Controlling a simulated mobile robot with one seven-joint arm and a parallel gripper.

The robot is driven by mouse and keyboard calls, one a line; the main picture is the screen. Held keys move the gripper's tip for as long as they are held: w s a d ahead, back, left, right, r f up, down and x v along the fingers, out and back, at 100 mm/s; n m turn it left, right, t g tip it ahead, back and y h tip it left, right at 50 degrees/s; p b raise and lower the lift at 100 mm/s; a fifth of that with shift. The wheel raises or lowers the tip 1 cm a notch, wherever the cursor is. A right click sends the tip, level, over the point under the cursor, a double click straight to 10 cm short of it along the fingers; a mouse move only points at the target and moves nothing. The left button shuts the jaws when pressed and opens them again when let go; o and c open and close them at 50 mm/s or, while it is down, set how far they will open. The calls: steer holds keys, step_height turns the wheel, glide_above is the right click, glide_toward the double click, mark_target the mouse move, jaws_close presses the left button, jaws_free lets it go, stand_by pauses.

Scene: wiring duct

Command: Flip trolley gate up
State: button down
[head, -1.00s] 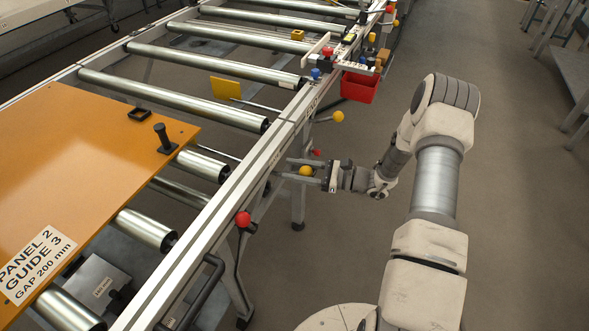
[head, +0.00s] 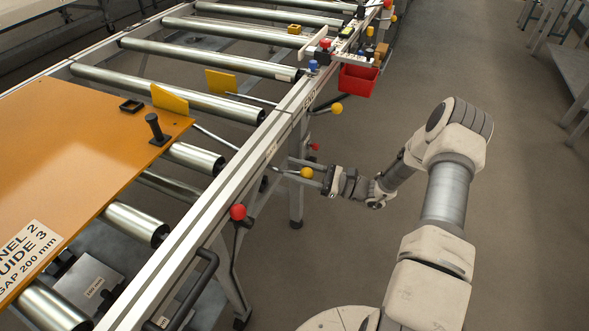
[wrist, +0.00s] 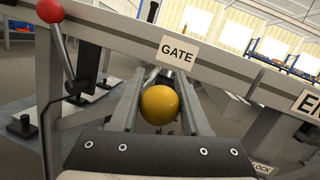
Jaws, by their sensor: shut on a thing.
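The yellow gate plate (head: 169,98) stands upright at the far edge of the orange panel. Its metal rod (head: 215,138) runs from near the plate to the conveyor's side rail. The gate lever's yellow ball knob (head: 307,173) sits outside the rail, below a GATE label (wrist: 178,53). My gripper (head: 291,167) is shut on this knob, which also shows between both fingers in the wrist view (wrist: 160,105). The orange panel (head: 80,165) lies on the rollers, with a black peg handle (head: 157,130) on top.
A second yellow plate (head: 221,82) stands farther along the rollers. A red-knobbed lever (head: 238,212) is nearer on the rail, and another yellow-knobbed lever (head: 336,108) is beyond. A red bin (head: 357,79) hangs from the rail. The floor right of my arm is clear.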

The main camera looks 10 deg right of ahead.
steer(key=shift+d+f, duration=0.1)
steer(key=shift+f, duration=0.1)
steer(key=shift+c, duration=1.9)
jaws_free()
steer(key=shift+r, duration=0.1)
steer(key=p+v, duration=0.2)
steer(key=v, duration=1.5)
steer(key=shift+s, duration=0.2)
steer(key=shift+d, duration=0.1)
